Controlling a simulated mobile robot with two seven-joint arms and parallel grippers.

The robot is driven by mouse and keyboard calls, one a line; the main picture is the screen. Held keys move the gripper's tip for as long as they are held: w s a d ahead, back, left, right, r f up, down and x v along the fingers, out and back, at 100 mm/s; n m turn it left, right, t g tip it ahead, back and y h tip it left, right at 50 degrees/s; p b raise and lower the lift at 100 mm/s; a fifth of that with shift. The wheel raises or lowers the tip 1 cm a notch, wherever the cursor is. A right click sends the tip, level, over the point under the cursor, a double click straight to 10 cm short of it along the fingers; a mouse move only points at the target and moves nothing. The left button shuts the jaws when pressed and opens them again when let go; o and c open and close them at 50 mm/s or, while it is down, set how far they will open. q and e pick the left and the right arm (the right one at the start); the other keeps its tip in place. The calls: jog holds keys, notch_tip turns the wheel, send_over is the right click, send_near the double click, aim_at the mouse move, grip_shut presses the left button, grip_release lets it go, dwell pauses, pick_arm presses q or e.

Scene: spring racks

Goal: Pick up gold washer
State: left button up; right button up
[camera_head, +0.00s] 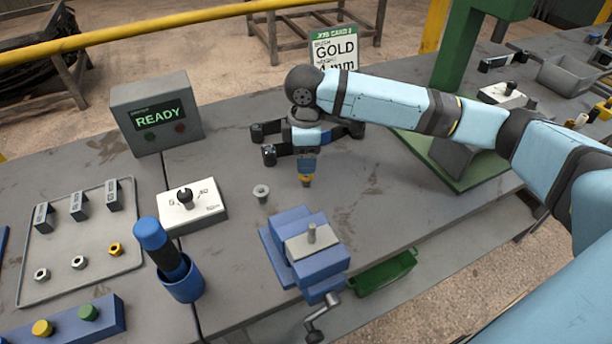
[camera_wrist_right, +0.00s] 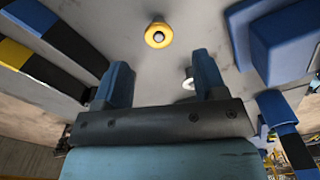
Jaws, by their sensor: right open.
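A gold ring (camera_head: 115,249), which looks like a washer, lies on the grey tray (camera_head: 38,300) at the left beside two silver rings (camera_head: 79,262). My right gripper (camera_head: 306,168) is over the middle of the bench, pointing down, open and empty. A gold flanged piece (camera_head: 305,181) shows just under its fingertips in the head view. My left gripper is not in view.
A silver flanged piece (camera_head: 261,191) stands just left of the right gripper. A blue vise (camera_head: 292,262) is in front. A dial box (camera_head: 200,213), a READY display box (camera_head: 150,90) and a blue cup (camera_head: 182,288) stand to the left. A green press stand (camera_head: 462,50) is at right.

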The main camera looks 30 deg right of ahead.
notch_tip(320, 180, down, 5)
jog(key=shift+d+f+b, duration=0.1)
jog(key=shift+b, duration=0.35)
jog(key=shift+f+p, duration=0.15)
jog(key=shift+p, duration=0.6)
dwell(0.5)
jog(key=shift+c, duration=0.4)
jog(key=c, duration=0.7)
